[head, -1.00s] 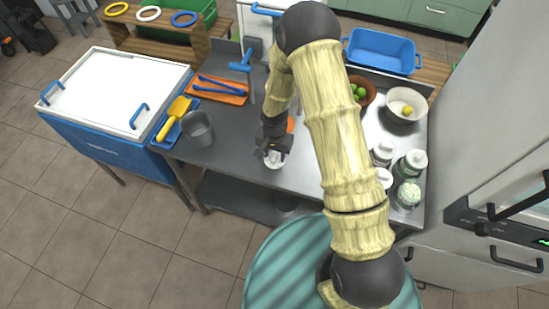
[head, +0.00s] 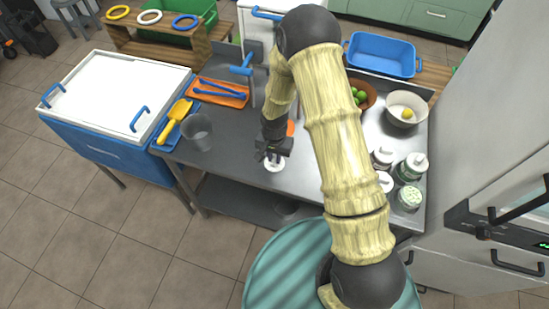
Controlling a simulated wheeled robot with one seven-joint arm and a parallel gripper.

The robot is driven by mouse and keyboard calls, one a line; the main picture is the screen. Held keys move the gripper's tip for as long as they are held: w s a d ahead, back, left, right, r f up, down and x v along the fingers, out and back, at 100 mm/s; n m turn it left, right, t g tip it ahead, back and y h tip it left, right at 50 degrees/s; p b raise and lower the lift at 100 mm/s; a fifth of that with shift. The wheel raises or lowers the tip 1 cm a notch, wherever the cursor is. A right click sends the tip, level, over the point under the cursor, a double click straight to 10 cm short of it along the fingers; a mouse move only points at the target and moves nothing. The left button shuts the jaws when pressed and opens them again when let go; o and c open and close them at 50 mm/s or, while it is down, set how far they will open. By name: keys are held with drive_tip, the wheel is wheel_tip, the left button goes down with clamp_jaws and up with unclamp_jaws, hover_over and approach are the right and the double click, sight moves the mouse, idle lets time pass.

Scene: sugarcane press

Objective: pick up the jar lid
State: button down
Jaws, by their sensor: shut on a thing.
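The jar lid (head: 274,166) is a small white disc near the front edge of the metal counter. My gripper (head: 272,156) points down over it, shut on the lid. The gripper's dark body covers part of the lid, and the contact of the fingertips is too small to see clearly. Whether the lid is clear of the counter I cannot tell.
Several jars, one of them green-filled (head: 408,197), stand right of my arm.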

wheel_tip(320, 180, up, 10)
drive_tip(key=b, duration=0.1)
idle(0.4)
drive_tip(key=shift+d+f, duration=0.1)
drive_tip(key=shift+f, duration=0.05)
idle(0.3)
